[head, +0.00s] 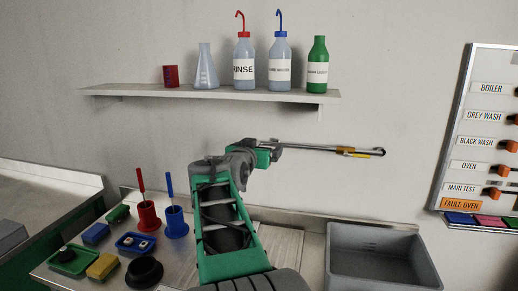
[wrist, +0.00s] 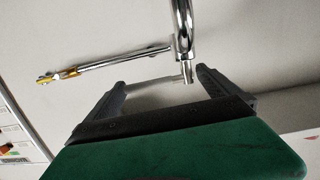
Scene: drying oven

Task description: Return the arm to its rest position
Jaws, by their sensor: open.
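My arm (head: 228,225) reaches up from the bottom centre of the head view, in front of the wall. My gripper (head: 272,150) is at its far end, below the shelf and beside a chrome tap pipe (head: 325,149) with a yellow part. In the wrist view my gripper (wrist: 160,82) has its two dark fingers spread apart. The end of a bent chrome pipe (wrist: 184,35) shows between the fingertips in the picture; I cannot tell whether it touches them. The long chrome pipe with the yellow part (wrist: 70,73) runs off to the left there.
A wall shelf (head: 200,93) with bottles and a flask is above my gripper. A grey sink (head: 380,255) is at lower right. Red (head: 148,215) and blue (head: 176,222) holders and small trays stand left of my arm. A switch panel (head: 482,140) is at far right.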

